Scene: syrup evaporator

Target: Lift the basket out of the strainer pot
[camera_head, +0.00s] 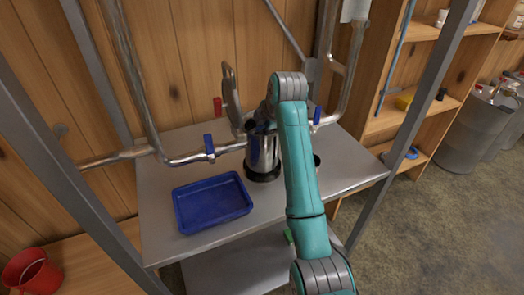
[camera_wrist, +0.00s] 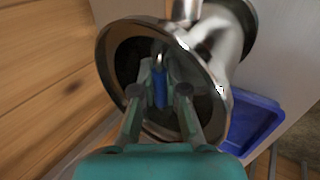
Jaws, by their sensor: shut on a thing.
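The strainer pot (camera_head: 262,155) is a shiny steel cylinder with a black foot, upright on the steel table. In the wrist view its round rim (camera_wrist: 107,50) surrounds a dark opening. My gripper (camera_wrist: 159,90) reaches into that opening, its fingers on both sides of a blue grip with a metal loop above it, which looks like the handle of the basket (camera_wrist: 159,88). The fingers are shut on this grip. The basket's body is hidden inside the pot. In the head view my arm covers the pot's right side, and the fingertips cannot be seen clearly.
A blue tray (camera_head: 212,203) lies on the steel table (camera_head: 160,238) left of the pot; it also shows in the wrist view (camera_wrist: 255,122). Steel pipes with blue valve handles (camera_head: 209,147) run close behind the pot. A red bucket (camera_head: 32,271) stands at lower left.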

